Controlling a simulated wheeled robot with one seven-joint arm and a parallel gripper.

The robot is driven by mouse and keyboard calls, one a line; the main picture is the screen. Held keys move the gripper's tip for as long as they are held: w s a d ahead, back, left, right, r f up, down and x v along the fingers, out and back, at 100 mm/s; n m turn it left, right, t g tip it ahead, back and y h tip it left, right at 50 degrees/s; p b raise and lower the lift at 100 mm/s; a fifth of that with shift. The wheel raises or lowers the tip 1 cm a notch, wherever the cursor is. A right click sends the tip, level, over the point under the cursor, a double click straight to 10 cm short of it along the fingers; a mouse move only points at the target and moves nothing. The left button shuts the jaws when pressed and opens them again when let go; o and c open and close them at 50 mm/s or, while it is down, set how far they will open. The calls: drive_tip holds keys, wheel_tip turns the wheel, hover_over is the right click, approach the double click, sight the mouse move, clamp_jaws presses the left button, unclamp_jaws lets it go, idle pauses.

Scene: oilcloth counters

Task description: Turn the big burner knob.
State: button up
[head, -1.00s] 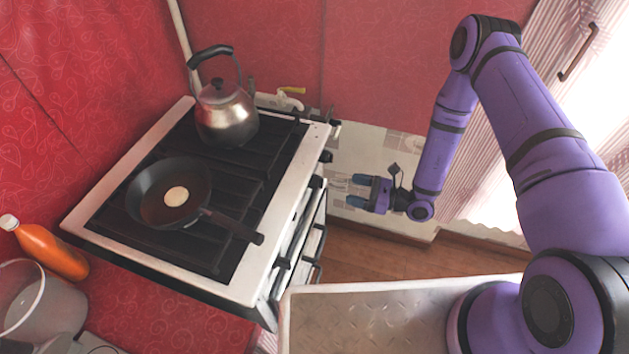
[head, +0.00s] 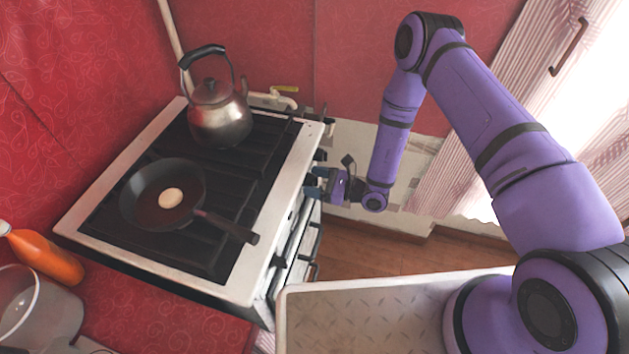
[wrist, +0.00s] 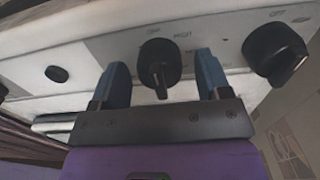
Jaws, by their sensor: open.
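In the wrist view, a black burner knob (wrist: 159,60) with a ridged grip sits on the white front panel, framed by my gripper's two blue fingers. My gripper (wrist: 163,66) is open, with a visible gap on each side of this knob. A second large black knob (wrist: 275,52) is to the right, outside the fingers. I cannot tell from markings which one is the big burner's. In the head view my gripper (head: 316,183) is at the stove's front edge and covers part of the knob row. One knob (head: 321,155) shows just beyond it.
The stove (head: 255,268) carries a kettle (head: 219,118) at the back and a frying pan (head: 139,205) whose handle points toward the front edge. A small black button (wrist: 57,74) is left on the panel. A metal-topped counter (head: 375,312) stands nearer me.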

drive_tip(key=shift+a, duration=0.1)
drive_tip(key=c, duration=0.9)
